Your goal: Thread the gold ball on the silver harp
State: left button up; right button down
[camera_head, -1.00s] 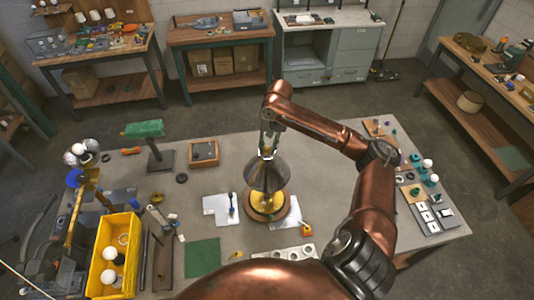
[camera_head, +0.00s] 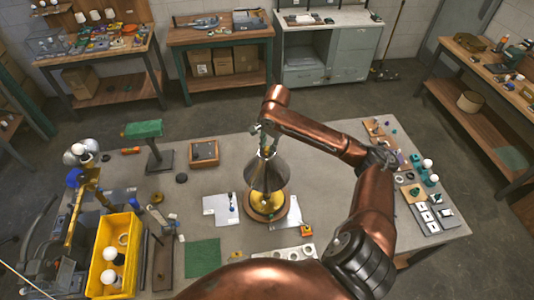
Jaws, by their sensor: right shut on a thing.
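A lamp stands near the middle of the table, with a grey cone shade (camera_head: 267,172), a gold body (camera_head: 267,205) and a round wooden base (camera_head: 253,214). My right gripper (camera_head: 264,146) points down just above the top of the shade. It is shut on a small gold ball (camera_head: 266,151), mostly covered by the fingers. The silver harp is hidden by the shade and gripper; I cannot tell whether the ball touches its tip. My left gripper is not in view.
A yellow bin (camera_head: 103,270) with white bulbs stands at the front left. A green-topped stand (camera_head: 144,129) and a wooden tray (camera_head: 204,153) are behind left. Small parts (camera_head: 410,180) line the right side. White sheets (camera_head: 213,206) and a green mat (camera_head: 202,258) lie near the lamp.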

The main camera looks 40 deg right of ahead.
jog(key=m, duration=0.4)
jog(key=shift+s+a+f+h, duration=0.15)
jog(key=shift+a+f+h, duration=0.05)
jog(key=shift+f+h, duration=0.1)
jog(key=c, duration=1.8)
grip_release()
jog(key=shift+o, duration=0.9)
jog(key=shift+w, duration=0.2)
jog(key=shift+s+r, duration=0.1)
jog(key=shift+r, duration=0.05)
